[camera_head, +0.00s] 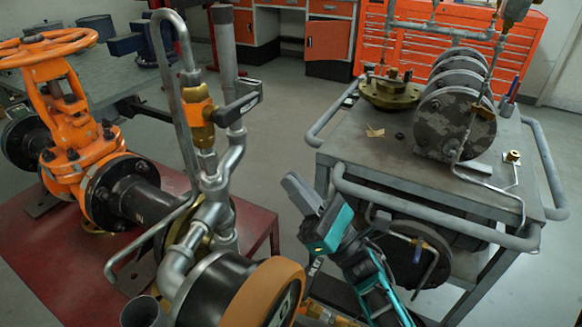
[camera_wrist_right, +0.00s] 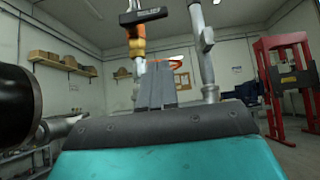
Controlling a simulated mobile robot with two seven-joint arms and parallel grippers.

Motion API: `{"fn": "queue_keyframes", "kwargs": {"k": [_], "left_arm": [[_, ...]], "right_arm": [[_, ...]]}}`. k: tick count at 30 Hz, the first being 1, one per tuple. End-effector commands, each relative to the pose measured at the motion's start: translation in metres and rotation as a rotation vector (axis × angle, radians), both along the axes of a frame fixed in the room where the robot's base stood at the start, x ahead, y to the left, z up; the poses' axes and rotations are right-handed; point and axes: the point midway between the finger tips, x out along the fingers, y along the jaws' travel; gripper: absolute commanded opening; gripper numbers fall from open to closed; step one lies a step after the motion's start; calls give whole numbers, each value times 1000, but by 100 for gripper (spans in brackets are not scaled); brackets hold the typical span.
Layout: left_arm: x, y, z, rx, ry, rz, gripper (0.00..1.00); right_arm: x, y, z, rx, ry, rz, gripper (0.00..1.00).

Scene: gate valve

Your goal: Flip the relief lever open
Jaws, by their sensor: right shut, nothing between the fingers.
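The relief lever (camera_head: 240,103) is a dark grey handle on an orange and brass relief valve (camera_head: 200,117), on the grey piping above the red table. It sticks out to the right of the valve and slants slightly upward. In the right wrist view the lever (camera_wrist_right: 143,16) shows at the top, above the orange valve body (camera_wrist_right: 137,44). My right gripper (camera_head: 301,192), with a teal body, is below and right of the lever, apart from it. Its grey fingers (camera_wrist_right: 155,86) are together and empty. My left gripper is not in view.
An orange gate valve (camera_head: 80,150) with a handwheel stands on the red table (camera_head: 60,255) at left. Upright grey pipes (camera_head: 165,90) flank the relief valve. A grey cart (camera_head: 395,160) with machinery and rails is at right. Floor between table and cart is open.

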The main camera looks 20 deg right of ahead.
Motion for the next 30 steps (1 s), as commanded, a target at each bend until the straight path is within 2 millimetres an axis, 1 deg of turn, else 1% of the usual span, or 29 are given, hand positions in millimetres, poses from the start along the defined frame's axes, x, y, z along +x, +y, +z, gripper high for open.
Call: {"fn": "queue_keyframes", "kwargs": {"k": [1, 3, 11, 13, 16, 21, 30], "left_arm": [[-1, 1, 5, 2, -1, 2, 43], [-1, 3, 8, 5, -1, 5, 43], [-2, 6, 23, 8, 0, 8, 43], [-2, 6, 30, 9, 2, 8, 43], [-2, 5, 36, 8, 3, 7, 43], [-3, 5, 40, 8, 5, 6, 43], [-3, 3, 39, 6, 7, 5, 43]], "right_arm": [[6, 4, 11, 2, -4, 1, 0], [14, 11, 23, 1, -4, 1, 0], [45, 35, 61, 0, -2, 0, 0], [45, 36, 74, -2, -1, 1, 0], [45, 35, 86, -1, 0, 1, 0], [45, 35, 96, -1, 2, 1, 0], [45, 35, 97, -1, 2, 1, 0]]}}
